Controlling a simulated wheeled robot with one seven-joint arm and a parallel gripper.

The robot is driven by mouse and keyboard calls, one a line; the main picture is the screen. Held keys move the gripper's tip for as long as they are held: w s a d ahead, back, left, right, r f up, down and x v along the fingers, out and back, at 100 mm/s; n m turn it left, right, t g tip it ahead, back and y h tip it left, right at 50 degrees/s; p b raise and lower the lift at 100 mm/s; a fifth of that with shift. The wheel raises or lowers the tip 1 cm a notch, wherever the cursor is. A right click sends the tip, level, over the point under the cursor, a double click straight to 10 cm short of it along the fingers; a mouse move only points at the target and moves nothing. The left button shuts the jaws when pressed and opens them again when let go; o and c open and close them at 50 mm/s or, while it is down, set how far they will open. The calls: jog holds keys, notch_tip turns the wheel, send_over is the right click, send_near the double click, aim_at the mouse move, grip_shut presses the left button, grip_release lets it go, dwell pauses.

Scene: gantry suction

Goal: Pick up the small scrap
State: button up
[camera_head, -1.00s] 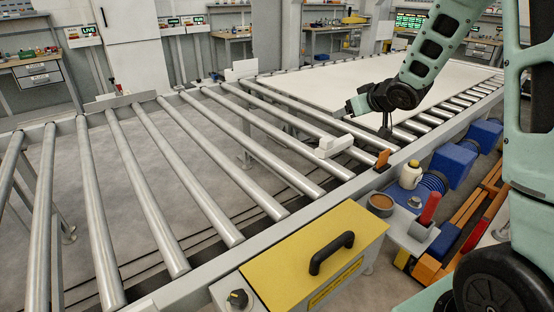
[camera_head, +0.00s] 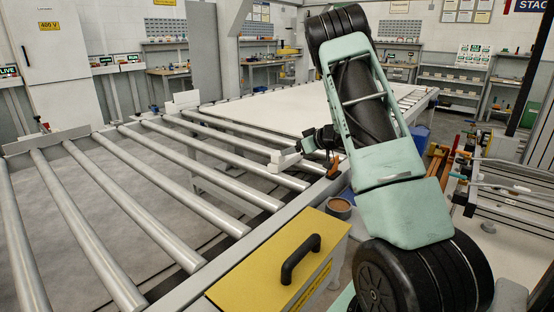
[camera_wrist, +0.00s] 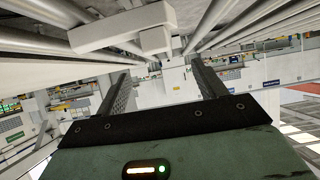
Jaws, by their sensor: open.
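A small pale piece (camera_head: 284,160), which looks like the scrap, lies on the rollers near the conveyor's right-hand rail. My gripper (camera_head: 302,147) is close beside it in the head view, partly hidden by my arm. In the wrist view a white angular piece (camera_wrist: 120,24), apparently the same scrap, is beyond the fingertips near the top of the picture. My gripper (camera_wrist: 160,74) is open there, its two dark fingers apart with nothing held between them. I cannot tell the exact gap to the scrap.
A large white sheet (camera_head: 270,112) lies on the rollers farther back. A yellow box with a black handle (camera_head: 270,266) stands at the conveyor's near side. A brown-topped cup (camera_head: 340,206) and an orange tab (camera_head: 333,171) are near the rail. The roller gaps are open to the floor.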

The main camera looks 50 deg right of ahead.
aim_at(279, 153)
jog(key=shift+d+x, duration=0.2)
jog(key=shift+x, duration=3.7)
jog(key=shift+f, duration=0.1)
jog(key=c, duration=1.1)
